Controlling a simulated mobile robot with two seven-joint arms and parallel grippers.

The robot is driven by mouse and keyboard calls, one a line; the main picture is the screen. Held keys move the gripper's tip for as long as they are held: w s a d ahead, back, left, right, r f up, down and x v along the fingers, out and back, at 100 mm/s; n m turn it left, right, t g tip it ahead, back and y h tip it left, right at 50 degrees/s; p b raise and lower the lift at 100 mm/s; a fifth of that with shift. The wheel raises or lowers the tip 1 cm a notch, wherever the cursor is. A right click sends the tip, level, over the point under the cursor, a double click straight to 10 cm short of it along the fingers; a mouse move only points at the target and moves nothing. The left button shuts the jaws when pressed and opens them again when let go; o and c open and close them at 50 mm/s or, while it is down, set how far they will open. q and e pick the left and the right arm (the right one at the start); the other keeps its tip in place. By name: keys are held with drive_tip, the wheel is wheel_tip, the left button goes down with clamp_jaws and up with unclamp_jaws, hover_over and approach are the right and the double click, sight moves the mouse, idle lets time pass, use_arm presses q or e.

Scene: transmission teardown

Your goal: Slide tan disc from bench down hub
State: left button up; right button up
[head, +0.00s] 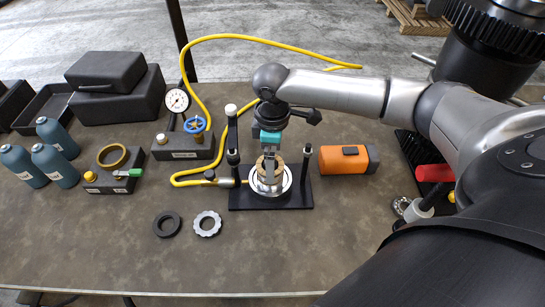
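A tan disc (259,168) sits around the upper part of the silver hub (283,185), which stands on a black fixture plate (298,200) in the middle of the bench. My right gripper (270,168) comes down from above, below a teal wrist part. One grey finger shows in front of the disc's near side. The other finger is hidden, but the gripper appears shut on the disc. The disc's lower edge and the contact with the hub are partly hidden by the finger. My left gripper is not in view.
A dark ring (166,229) and a grey notched ring (207,214) lie on the bench (130,260) front left. A black post (232,140) and a yellow hose (203,100) stand near the fixture. An orange box (342,160) lies right of it.

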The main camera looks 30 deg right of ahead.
wheel_tip(320, 180, up, 22)
drive_tip(key=p, duration=0.7)
idle(0.5)
idle(0.5)
